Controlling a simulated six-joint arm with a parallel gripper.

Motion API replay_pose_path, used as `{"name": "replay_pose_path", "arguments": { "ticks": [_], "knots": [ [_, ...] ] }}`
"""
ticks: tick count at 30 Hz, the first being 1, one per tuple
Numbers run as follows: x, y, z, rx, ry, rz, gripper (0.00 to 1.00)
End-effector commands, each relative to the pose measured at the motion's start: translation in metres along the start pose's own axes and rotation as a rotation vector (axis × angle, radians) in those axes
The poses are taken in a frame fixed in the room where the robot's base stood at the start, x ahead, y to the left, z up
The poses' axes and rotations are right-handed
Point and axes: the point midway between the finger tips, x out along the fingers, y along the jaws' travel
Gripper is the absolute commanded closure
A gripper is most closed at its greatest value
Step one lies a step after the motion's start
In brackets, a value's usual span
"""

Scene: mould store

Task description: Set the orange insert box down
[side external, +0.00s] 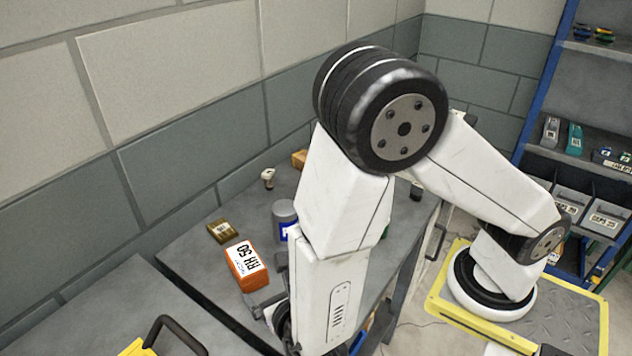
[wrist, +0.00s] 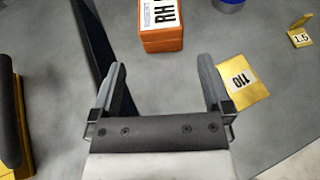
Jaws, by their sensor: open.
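The orange insert box (side external: 248,278), with a white label reading RH 50, rests on the grey bench (side external: 195,250) in the side external view. In the wrist view the orange insert box (wrist: 162,40) lies ahead of the fingers, cut off by the top edge. My gripper (wrist: 162,72) is open and empty, with a finger to either side and bare bench between them. The box is just beyond the fingertips, apart from them. In the side external view my gripper (side external: 268,303) is low beside the box, partly hidden by my arm.
A brass-coloured block (side external: 222,231) and a grey canister (side external: 285,212) stand near the box. A dark gap (wrist: 93,45) runs left of the box. A black-handled yellow item (side external: 140,347) is at front left.

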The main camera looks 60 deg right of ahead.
Motion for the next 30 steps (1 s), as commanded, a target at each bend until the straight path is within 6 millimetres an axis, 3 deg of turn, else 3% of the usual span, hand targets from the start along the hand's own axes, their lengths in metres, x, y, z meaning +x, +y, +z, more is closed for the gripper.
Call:
{"name": "replay_pose_path", "arguments": {
  "ticks": [23, 30],
  "knots": [
    [-0.005, -0.002, 0.001, 0.005, 0.003, -0.007, 0.0],
    [0.004, -0.028, 0.011, 0.108, 0.049, -0.143, 0.0]
  ]
}}
